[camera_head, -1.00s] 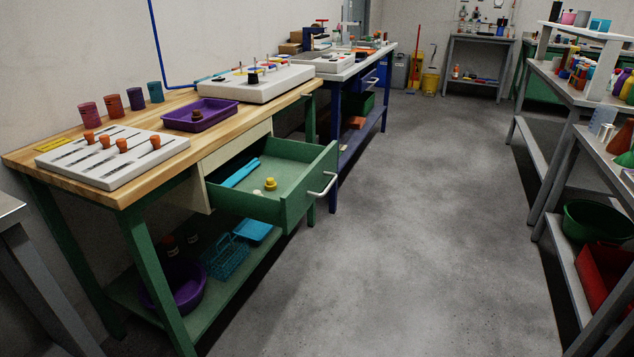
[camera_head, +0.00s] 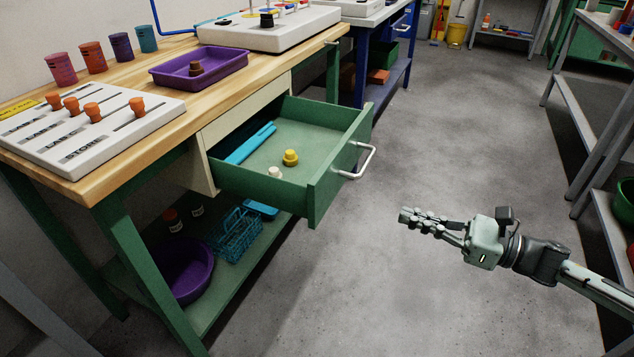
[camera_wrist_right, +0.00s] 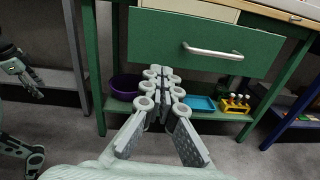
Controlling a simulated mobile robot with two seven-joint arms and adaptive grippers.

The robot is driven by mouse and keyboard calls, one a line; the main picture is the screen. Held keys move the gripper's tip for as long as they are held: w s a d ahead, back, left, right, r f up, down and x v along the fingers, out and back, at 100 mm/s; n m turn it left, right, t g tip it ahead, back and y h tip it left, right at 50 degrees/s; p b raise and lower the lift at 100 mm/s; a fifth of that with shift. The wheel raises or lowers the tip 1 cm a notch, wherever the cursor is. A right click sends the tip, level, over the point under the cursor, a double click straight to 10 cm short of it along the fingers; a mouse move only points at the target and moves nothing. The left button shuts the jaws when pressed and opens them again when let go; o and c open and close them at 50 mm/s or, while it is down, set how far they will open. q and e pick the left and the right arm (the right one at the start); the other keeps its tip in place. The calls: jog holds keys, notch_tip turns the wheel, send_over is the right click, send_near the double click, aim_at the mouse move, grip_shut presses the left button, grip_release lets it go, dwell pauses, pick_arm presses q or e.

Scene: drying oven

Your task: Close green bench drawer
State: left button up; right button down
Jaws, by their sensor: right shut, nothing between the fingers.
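The green bench drawer (camera_head: 341,170) is pulled well out of the wooden-topped bench. Its front carries a pale bar handle (camera_head: 360,162). Inside lie a blue bar-shaped item (camera_head: 250,143), a yellow knob-like piece (camera_head: 290,158) and a small cream piece (camera_head: 275,172). My right gripper (camera_head: 407,216) is shut and empty, to the right of the drawer front and apart from it. In the right wrist view the gripper (camera_wrist_right: 161,76) points toward the drawer front (camera_wrist_right: 165,40), with the handle (camera_wrist_right: 213,51) above and to the right of its tips. My left gripper is partly visible at the left edge (camera_wrist_right: 14,66); its jaw state is unclear.
The bench top (camera_head: 115,88) holds a purple tray (camera_head: 232,75), a white slider panel (camera_head: 60,150) and several cups. The lower shelf (camera_head: 225,285) holds a purple bowl (camera_head: 187,285) and a blue basket (camera_head: 237,240). The floor (camera_head: 440,130) right of the drawer is clear.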

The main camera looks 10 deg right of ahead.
jog(key=n, duration=0.1)
jog(key=p, duration=0.2)
send_near(327, 192)
jog(key=shift+g+y, duration=0.3)
jog(key=shift+g, duration=0.1)
jog(key=x, duration=0.5)
jog(key=shift+w+a+r, duration=0.15)
jog(key=shift+w+r, duration=0.1)
jog(key=shift+w, duration=0.1)
pick_arm(q)
jog(key=shift+s+d+f, duration=0.1)
jog(key=shift+f, duration=2.3)
pick_arm(e)
jog(key=shift+w+a+f, duration=0.15)
jog(key=shift+w+a, duration=0.15)
jog(key=shift+a, duration=0.2)
